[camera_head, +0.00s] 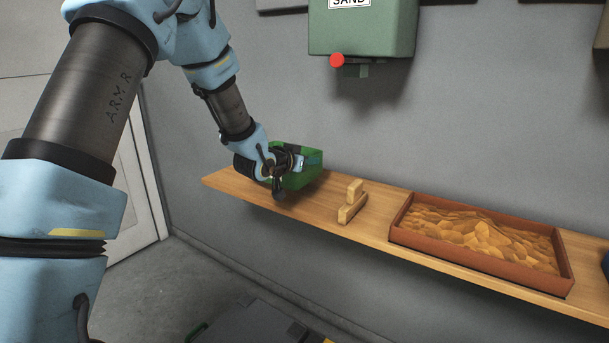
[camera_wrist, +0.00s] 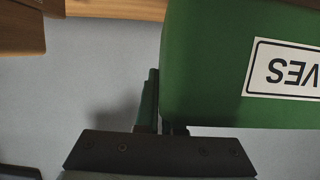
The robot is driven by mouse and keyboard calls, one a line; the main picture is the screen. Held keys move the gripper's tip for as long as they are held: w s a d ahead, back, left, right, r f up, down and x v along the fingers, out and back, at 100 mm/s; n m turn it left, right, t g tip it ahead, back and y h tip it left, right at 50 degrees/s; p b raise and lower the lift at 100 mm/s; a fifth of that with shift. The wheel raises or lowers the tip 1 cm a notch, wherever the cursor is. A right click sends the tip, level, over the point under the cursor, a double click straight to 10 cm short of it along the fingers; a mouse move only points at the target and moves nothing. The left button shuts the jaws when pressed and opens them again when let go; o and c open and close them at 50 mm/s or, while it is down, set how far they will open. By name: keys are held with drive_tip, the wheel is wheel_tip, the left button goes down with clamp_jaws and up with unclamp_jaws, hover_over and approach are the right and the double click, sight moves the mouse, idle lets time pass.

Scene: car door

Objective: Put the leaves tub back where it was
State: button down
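The leaves tub (camera_head: 307,172) is green and stands at the left end of the wooden wall shelf. In the head view it is partly hidden by my gripper (camera_head: 293,163); whether its base touches the shelf is hard to tell. In the wrist view the tub (camera_wrist: 205,60) fills the upper right, with its white label (camera_wrist: 285,70) upside down and cut off by the frame edge. My gripper (camera_wrist: 160,115) is at one end wall of the tub. One finger lies outside the wall, the other is hidden behind it, and it appears shut on the wall.
On the wooden shelf (camera_head: 222,183), a small wooden block piece (camera_head: 352,203) stands right of the tub. Further right is a reddish tray (camera_head: 405,238) of orange-brown chunks. A green sand dispenser (camera_head: 365,30) hangs on the wall above. Bare shelf lies between tub and block.

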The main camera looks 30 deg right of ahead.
sight(311, 181)
drive_tip(key=shift+f, duration=2)
drive_tip(key=shift+f, duration=0.1)
drive_tip(key=shift+f, duration=0.15)
drive_tip(key=c, duration=1)
unclamp_jaws()
drive_tip(key=shift+c, duration=0.2)
